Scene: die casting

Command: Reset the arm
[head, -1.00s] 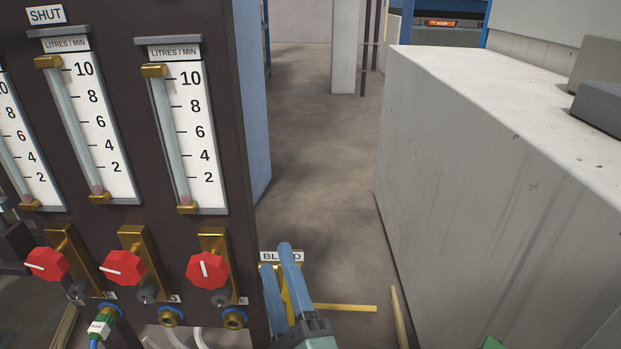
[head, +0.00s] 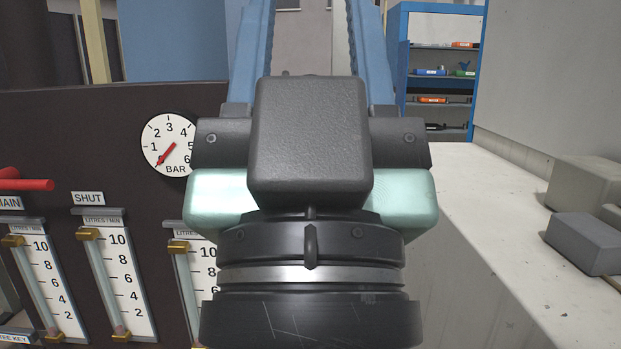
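My gripper (head: 312,40) stands large in the middle of the head view, raised and seen from behind, with its fingers pointing away and up. Its two blue fingers are spread wide apart, and nothing shows between them. Their tips run out of the top of the picture. The gripper's body hides part of the dark flow panel (head: 95,190) behind it and the right-hand flow meter (head: 190,262).
A pressure gauge (head: 167,144) on the panel reads near the low end. A red lever (head: 30,184) is at the left. A pale bench (head: 500,225) with grey blocks (head: 585,243) runs along the right. A blue shelf (head: 402,70) stands behind.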

